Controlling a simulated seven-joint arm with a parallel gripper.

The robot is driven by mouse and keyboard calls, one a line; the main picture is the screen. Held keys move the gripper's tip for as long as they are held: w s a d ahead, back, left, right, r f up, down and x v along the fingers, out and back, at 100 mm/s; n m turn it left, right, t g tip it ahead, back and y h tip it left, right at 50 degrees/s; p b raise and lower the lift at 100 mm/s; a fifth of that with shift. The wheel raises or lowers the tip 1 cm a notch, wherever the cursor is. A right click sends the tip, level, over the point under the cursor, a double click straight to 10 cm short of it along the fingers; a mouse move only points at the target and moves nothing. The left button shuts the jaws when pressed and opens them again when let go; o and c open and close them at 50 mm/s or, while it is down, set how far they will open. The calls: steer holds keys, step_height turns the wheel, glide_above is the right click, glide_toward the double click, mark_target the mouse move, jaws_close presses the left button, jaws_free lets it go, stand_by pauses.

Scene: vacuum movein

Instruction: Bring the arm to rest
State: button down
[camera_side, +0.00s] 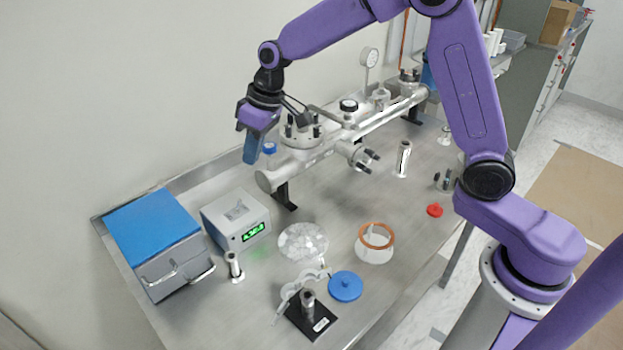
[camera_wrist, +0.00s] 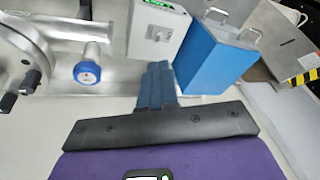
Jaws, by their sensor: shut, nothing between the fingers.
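My gripper (camera_side: 254,146) is purple with blue fingers. In the side view it hangs in the air above the back left of the steel bench (camera_side: 350,215), fingers pointing down. The fingers are together with nothing between them. In the wrist view my gripper (camera_wrist: 158,72) shows its blue fingers shut, pointing towards the grey box and the blue box. In the side view the fingers appear left of the steel vacuum manifold (camera_side: 325,150), and I see no contact with it.
A blue-topped box (camera_side: 155,228) and a grey readout box (camera_side: 236,220) stand at the bench's left end. A blue knob (camera_side: 269,147) shows close to my fingers. A copper ring (camera_side: 376,236), a clear round dish (camera_side: 303,242) and a blue disc (camera_side: 345,286) lie towards the front.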

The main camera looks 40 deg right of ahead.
steer(key=s+d+n, duration=0.2)
steer(key=s+d, duration=0.2)
steer(key=s, duration=0.7)
steer(key=s+d+n+g+h, duration=0.1)
steer(key=s+d, duration=0.3)
steer(key=s, duration=0.8)
steer(key=s+d+n+h, duration=0.1)
steer(key=s+d+n, duration=0.3)
steer(key=s, duration=0.8)
steer(key=shift+d+r+g, duration=0.3)
steer(key=shift+d+r, duration=0.1)
